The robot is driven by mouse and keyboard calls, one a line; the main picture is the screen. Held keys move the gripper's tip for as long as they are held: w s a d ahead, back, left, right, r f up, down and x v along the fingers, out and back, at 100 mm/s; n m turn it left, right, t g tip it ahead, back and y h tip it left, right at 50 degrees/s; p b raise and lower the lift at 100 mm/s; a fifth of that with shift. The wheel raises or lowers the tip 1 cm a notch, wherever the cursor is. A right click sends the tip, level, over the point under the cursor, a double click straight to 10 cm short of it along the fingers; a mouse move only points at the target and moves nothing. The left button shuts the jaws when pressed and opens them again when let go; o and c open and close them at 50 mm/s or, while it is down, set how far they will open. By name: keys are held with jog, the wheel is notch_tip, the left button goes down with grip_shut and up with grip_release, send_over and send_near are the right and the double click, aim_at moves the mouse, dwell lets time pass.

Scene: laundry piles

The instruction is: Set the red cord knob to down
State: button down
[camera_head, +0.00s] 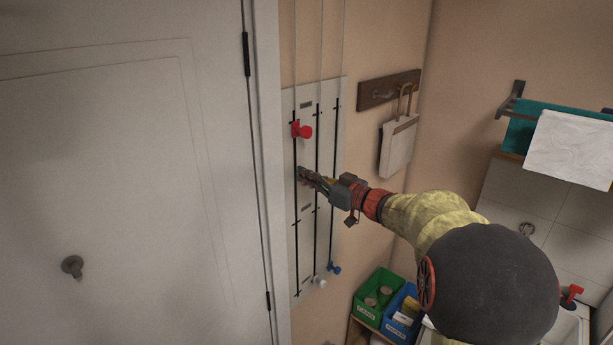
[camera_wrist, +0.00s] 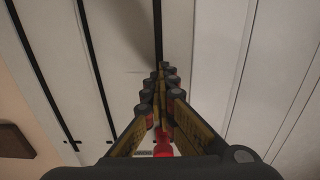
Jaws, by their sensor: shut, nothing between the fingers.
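A pale board (camera_head: 304,250) on the wall has three vertical black slots with a cord above each. The red cord knob (camera_head: 302,130) sits high on the left slot. My gripper (camera_head: 303,173) is shut and empty, with its tips at the left slot a little below the red knob, apart from it in the head view. In the wrist view, my closed fingers (camera_wrist: 162,80) point along a black slot. Part of the red knob (camera_wrist: 163,146) shows behind the fingers; the rest is hidden.
A white knob (camera_head: 319,282) and a blue knob (camera_head: 335,268) sit low on the other two slots. A door (camera_head: 130,200) is at left. A hook rail (camera_head: 388,90) with a hanging bag (camera_head: 398,146) is right of the board. Green (camera_head: 366,313) and blue bins stand below.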

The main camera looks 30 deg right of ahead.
jog(key=c, duration=2.5)
grip_release()
jog(key=o, duration=1)
jog(key=shift+s+d, duration=0.1)
jog(key=shift+s, duration=0.05)
